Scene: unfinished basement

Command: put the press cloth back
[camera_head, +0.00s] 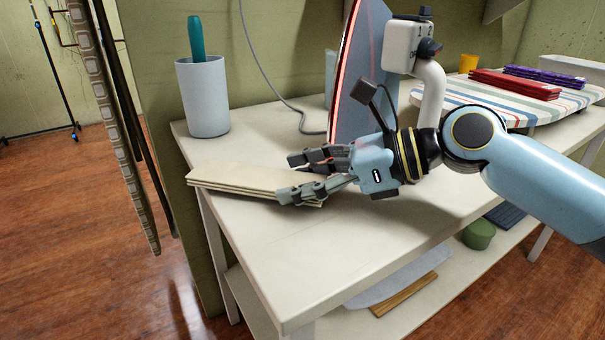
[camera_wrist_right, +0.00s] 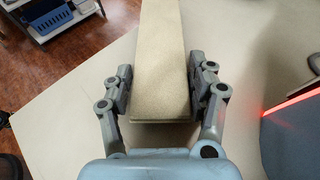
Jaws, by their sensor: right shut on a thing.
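The press cloth (camera_head: 235,180) is a long, flat, beige folded stack at the left end of the white table (camera_head: 290,240). It lies level, on the tabletop or just above it; I cannot tell which. My right gripper (camera_head: 296,179) is shut on its near end, with one finger on each long side. In the right wrist view the cloth (camera_wrist_right: 160,55) runs straight out between the two fingers of the right gripper (camera_wrist_right: 160,88). My left gripper is not in view.
A grey cylinder (camera_head: 203,97) with a teal handle (camera_head: 196,38) stands behind the cloth. A tall pointed grey plate with a red edge (camera_head: 359,75) stands behind my gripper. A striped board (camera_head: 465,95) bears red (camera_head: 515,84) and purple (camera_head: 545,76) stacks. The front-left tabletop is clear.

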